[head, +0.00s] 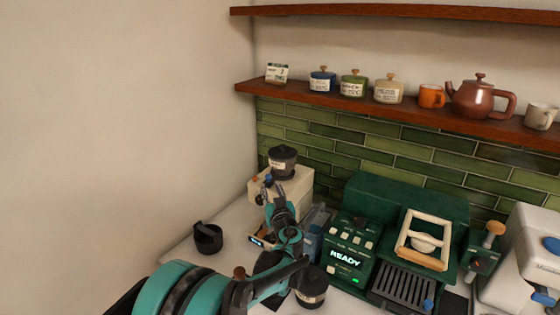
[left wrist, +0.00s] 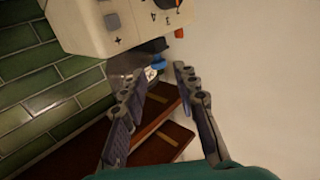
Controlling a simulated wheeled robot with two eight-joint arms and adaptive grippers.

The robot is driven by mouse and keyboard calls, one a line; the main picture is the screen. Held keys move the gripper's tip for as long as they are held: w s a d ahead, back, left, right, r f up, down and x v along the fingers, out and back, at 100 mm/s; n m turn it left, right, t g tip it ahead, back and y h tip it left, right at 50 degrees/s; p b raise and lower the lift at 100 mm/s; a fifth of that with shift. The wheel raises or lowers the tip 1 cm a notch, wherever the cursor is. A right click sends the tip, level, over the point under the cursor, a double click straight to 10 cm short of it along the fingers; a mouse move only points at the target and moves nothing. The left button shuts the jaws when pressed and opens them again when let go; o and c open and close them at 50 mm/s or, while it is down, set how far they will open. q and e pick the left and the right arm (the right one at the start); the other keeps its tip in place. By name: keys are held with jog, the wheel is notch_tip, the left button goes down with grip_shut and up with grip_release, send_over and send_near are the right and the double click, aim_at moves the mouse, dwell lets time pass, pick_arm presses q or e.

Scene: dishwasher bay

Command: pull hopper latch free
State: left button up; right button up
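The cream grinder (head: 297,186) stands at the back left of the counter with a dark hopper (head: 283,158) on top. A small blue part (head: 268,179), which looks like the hopper latch, is at the hopper's base. In the left wrist view the grinder (left wrist: 105,22) appears upside down, and the blue part (left wrist: 158,61) shows just beyond the fingertips. My left gripper (head: 267,191) is at the front of the grinder, close to the blue part. In the left wrist view its fingers (left wrist: 160,74) are apart with nothing between them. Contact cannot be told. My right gripper is not in view.
A dark cup (head: 208,238) stands left of the grinder. A green machine (head: 350,250) reading READY stands to the right. The lower shelf (head: 420,112) holds canisters, a mug and a teapot. A plain wall bounds the left.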

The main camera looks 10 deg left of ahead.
aim_at(269, 179)
pick_arm(q)
jog(key=shift+r+b+x, duration=0.1)
jog(key=shift+b+x, duration=0.1)
jog(key=shift+x, duration=1.7)
jog(key=shift+r+b+x, duration=0.15)
jog(key=shift+b+x, duration=0.05)
jog(key=shift+x, duration=1.75)
jog(key=shift+w+d, duration=0.1)
jog(key=shift+d, duration=0.1)
grip_shut()
